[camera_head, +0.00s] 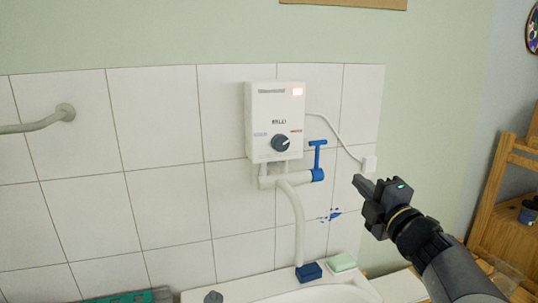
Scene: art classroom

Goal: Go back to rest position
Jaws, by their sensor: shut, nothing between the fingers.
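My gripper (359,184) is at the right of the camera view, with my dark arm reaching in from the lower right corner. Its fingers are together and hold nothing. They point up and left, toward the tiled wall. The gripper appears to the right of the white water heater (258,110) and its blue tap handle (318,158). I see no contact with either, though depth is hard to judge.
A wooden shelf (500,200) stands at right. A wall bar (40,124) is at left. The left wall is otherwise clear.

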